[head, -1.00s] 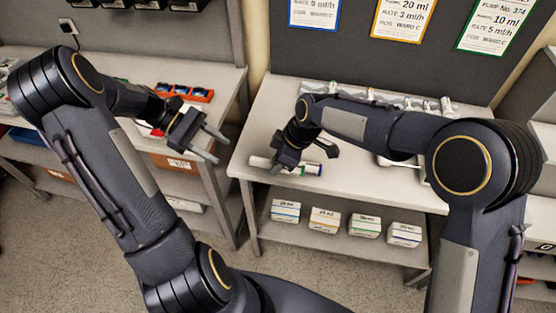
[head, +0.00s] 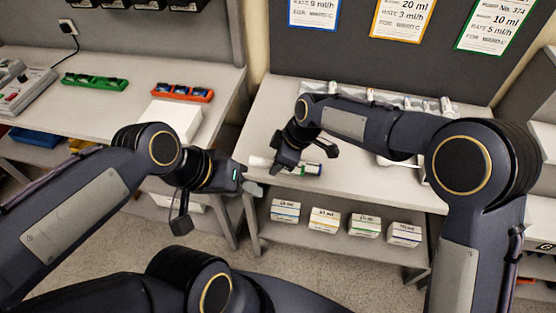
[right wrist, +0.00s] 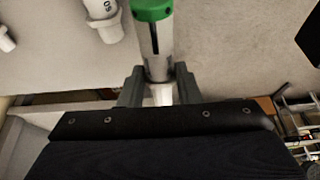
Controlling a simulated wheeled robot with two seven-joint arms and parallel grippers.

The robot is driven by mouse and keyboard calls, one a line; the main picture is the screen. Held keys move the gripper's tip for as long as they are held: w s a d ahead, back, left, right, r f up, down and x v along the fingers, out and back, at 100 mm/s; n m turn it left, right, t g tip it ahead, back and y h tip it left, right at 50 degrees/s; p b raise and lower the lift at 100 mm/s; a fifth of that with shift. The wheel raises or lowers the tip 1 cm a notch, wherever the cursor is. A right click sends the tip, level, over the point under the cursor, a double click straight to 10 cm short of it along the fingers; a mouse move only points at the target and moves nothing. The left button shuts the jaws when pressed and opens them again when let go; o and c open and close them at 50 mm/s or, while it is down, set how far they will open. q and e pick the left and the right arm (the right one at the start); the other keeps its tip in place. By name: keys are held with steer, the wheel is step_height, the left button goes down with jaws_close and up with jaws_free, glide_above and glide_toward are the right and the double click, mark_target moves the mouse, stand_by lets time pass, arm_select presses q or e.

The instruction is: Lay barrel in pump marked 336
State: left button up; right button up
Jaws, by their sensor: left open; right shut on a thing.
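The barrel is a clear tube with a green end (right wrist: 154,40) in the right wrist view. My right gripper (right wrist: 158,88) is shut on its lower part. In the head view the right gripper (head: 292,160) is low over the middle bench's front edge, and the barrel's green end (head: 311,168) shows beside it. My left gripper (head: 252,180) is open and empty, left of the barrel near that edge, its fingers partly hidden. Grey pump-like devices (head: 22,92) stand on the left bench; I cannot read a 336 on any.
The left bench holds a green tray (head: 95,81), a red tray (head: 182,93) and a white box (head: 175,117). Cards (head: 403,17) hang above.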

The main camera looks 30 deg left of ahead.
steer(key=shift+d, duration=0.25)
arm_select(q)
steer(key=shift+s+d+f+m+t, duration=0.15)
steer(key=shift+s+d+m+t, duration=0.25)
steer(key=shift+m, duration=0.2)
arm_select(e)
steer(key=w+d+f+m+t+h, duration=0.1)
steer(key=d+m, duration=0.9)
steer(key=d, duration=1)
steer(key=w+d+f+m+t+h, duration=0.1)
steer(key=w+d+m+t+h, duration=0.2)
steer(key=d, duration=1.8)
steer(key=w+m+t, duration=0.1)
steer(key=w+m, duration=0.2)
steer(key=m, duration=0.4)
steer(key=shift+w+m, duration=0.2)
steer(key=shift+m, duration=0.1)
